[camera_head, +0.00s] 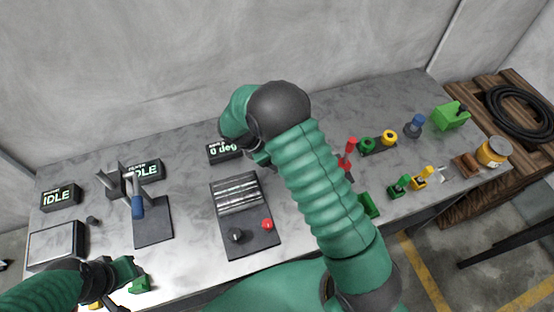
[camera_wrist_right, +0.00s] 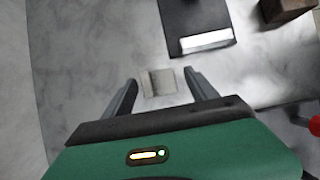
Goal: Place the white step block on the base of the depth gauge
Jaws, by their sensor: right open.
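The white step block (camera_wrist_right: 159,82) lies on the grey bench in the right wrist view, between and slightly beyond the fingertips. My right gripper (camera_wrist_right: 160,88) is open, with one finger on each side of the block and nothing held. In the head view my right arm hides the block and most of the right gripper. A dark flat-topped item with a white strip (camera_wrist_right: 207,40) stands just beyond the block; I cannot tell if it is the depth gauge. My left gripper (camera_head: 126,268) is low at the left front, its opening unclear.
Green and yellow items (camera_head: 400,187) crowd the right side. A brown block (camera_wrist_right: 285,8) is beyond, and a red knob (camera_wrist_right: 314,125) is at right.

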